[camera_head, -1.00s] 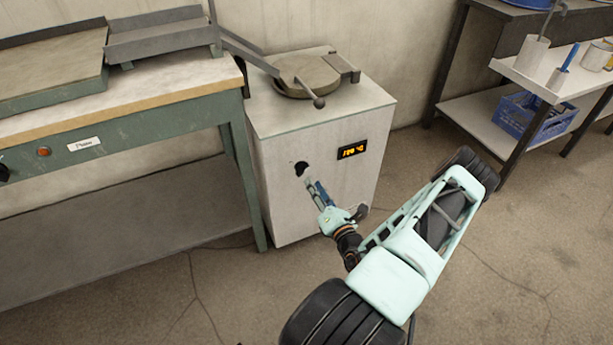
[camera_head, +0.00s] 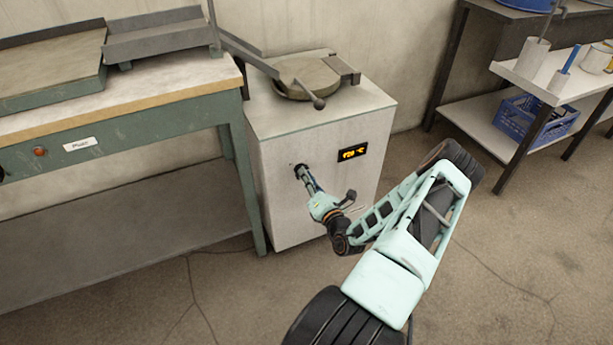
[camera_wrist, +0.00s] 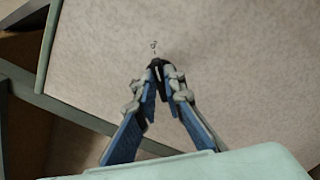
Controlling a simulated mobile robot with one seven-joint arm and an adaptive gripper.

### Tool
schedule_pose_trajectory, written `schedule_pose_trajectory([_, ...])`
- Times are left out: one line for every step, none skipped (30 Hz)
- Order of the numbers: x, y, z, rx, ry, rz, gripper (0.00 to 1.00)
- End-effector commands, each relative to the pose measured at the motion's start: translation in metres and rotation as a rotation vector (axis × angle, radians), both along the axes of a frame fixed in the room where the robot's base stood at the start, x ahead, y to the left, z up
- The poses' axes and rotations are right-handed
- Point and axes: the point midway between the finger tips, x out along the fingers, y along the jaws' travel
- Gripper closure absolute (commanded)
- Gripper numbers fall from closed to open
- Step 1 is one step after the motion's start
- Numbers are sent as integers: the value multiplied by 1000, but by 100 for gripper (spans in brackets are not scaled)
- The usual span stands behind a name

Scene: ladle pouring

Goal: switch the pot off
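The pot (camera_head: 315,185) is a pale box-shaped unit with a round lidded opening on top and a lit orange display (camera_head: 352,152) on its front. A small black knob (camera_wrist: 157,63) sits on the front panel, left of the display. My gripper (camera_head: 301,172) is at the knob. In the wrist view its two blue-padded fingers (camera_wrist: 157,70) converge with their tips on either side of the knob and appear closed on it. The fingers hide most of the knob in the head view. Small dark marks show on the panel just above the knob.
A green-framed workbench (camera_head: 120,105) stands close on the left of the pot. A shelf with a blue crate (camera_head: 535,117) stands at the right.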

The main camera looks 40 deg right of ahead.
Motion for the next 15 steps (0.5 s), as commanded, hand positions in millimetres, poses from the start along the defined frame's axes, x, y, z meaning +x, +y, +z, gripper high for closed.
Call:
schedule_pose_trajectory([0,0,0,0,0,0,100])
schedule_pose_trajectory([0,0,0,0,-1,1,100])
schedule_pose_trajectory([0,0,0,0,-1,1,100])
schedule_pose_trajectory([0,0,0,0,-1,1,100])
schedule_pose_trajectory([0,0,0,0,-1,1,100])
schedule_pose_trajectory([0,0,0,0,-1,1,100])
schedule_pose_trajectory([0,0,0,-2,0,1,100])
schedule_pose_trajectory([0,0,0,-4,0,1,100])
schedule_pose_trajectory([0,0,1,-8,1,1,100])
schedule_pose_trajectory([0,1,1,-12,2,1,100])
schedule_pose_trajectory([0,1,1,-18,4,1,100])
schedule_pose_trajectory([0,1,1,-28,6,1,100])
schedule_pose_trajectory([0,1,1,-38,8,1,100])
schedule_pose_trajectory([0,1,2,-49,11,1,100])
schedule_pose_trajectory([0,1,2,-66,15,1,100])
